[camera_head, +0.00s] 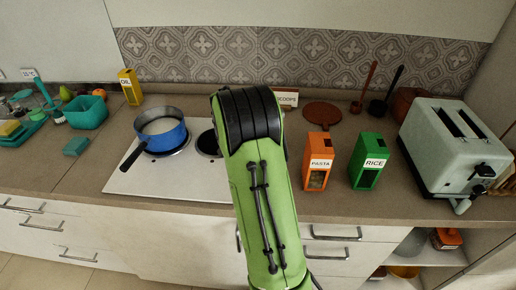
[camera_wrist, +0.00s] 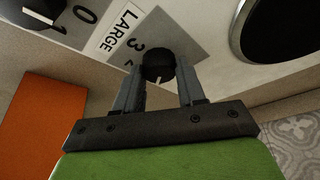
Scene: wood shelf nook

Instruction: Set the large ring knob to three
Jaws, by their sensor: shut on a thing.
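The large ring knob (camera_wrist: 157,64) is a round black knob on a grey plate in the wrist view. A white mark shows on its side facing my gripper. The LARGE label (camera_wrist: 122,30) and a printed 3 are beside it, with another figure partly hidden below the 3. My gripper (camera_wrist: 158,76) has one finger on each side of this knob and is shut on it. In the head view my green arm hides the gripper and the knob. The white hob (camera_head: 170,176) shows left of the arm, with a blue pot (camera_head: 162,134) on its left ring.
Another black knob (camera_wrist: 38,10) with a 0 is at the wrist view's upper left. A dark hob ring (camera_wrist: 285,28) is at upper right. The orange pasta box (camera_head: 317,164), green rice box (camera_head: 367,163) and toaster (camera_head: 448,150) stand right of my arm.

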